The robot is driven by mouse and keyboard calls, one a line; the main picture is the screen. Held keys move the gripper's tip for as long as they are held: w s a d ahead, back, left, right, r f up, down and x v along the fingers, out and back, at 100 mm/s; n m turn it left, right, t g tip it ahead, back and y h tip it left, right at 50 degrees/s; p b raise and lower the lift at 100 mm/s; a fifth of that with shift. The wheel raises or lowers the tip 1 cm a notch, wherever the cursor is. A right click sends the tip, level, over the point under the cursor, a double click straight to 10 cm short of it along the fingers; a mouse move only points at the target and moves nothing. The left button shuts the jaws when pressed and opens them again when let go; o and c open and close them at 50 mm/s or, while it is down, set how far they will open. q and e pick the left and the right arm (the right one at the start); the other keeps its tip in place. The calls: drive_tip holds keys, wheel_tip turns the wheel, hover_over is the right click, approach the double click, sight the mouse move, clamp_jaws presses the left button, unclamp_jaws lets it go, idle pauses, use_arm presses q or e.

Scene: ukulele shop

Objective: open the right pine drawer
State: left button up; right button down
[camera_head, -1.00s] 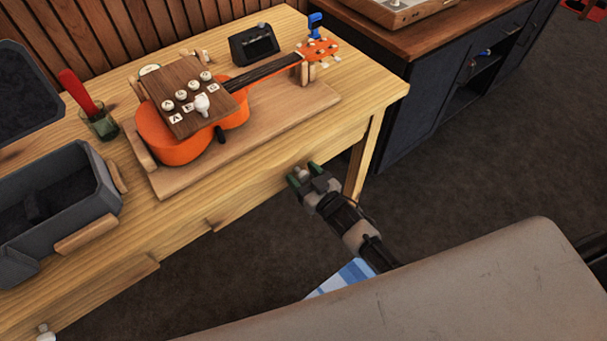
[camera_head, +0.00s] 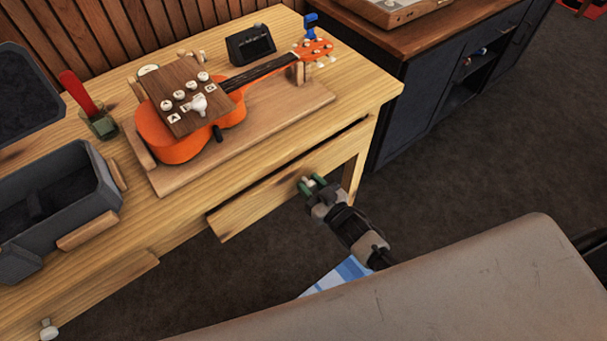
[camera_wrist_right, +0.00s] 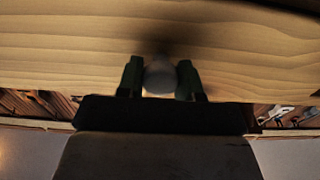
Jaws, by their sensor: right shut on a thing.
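The right pine drawer (camera_head: 262,202) is in the front of the pine workbench and stands slightly out, with a dark gap along its top edge. My right gripper (camera_head: 312,184) is at the drawer's front, shut on its pale round knob. In the right wrist view the knob (camera_wrist_right: 160,77) sits between the two green-padded fingers of my right gripper (camera_wrist_right: 160,82), with the drawer's wood front (camera_wrist_right: 70,50) behind it. The inside of the drawer is hidden in the head view. My left gripper is not in view.
On the workbench top lie an orange ukulele (camera_head: 172,143) on a wooden board, a dark tuner box (camera_head: 250,45), a grey bin (camera_head: 70,205) and a glass with a red-handled tool (camera_head: 100,122). A dark cabinet (camera_head: 450,80) stands at the right. Dark floor is open between them.

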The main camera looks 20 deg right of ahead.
use_arm(q)
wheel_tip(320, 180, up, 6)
drive_tip(key=p, duration=0.5)
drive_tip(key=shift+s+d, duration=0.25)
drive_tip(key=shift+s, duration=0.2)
use_arm(e)
drive_tip(key=v, duration=2.6)
drive_tip(key=shift+s, duration=0.4)
drive_tip(key=shift+d, duration=0.15)
drive_tip(key=c, duration=0.8)
unclamp_jaws()
drive_tip(key=shift+r, duration=0.1)
drive_tip(key=shift+o, duration=0.2)
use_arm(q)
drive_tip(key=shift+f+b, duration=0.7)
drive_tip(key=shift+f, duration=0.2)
use_arm(e)
drive_tip(key=v, duration=1)
drive_tip(key=shift+s, duration=0.35)
drive_tip(key=shift+d, duration=0.15)
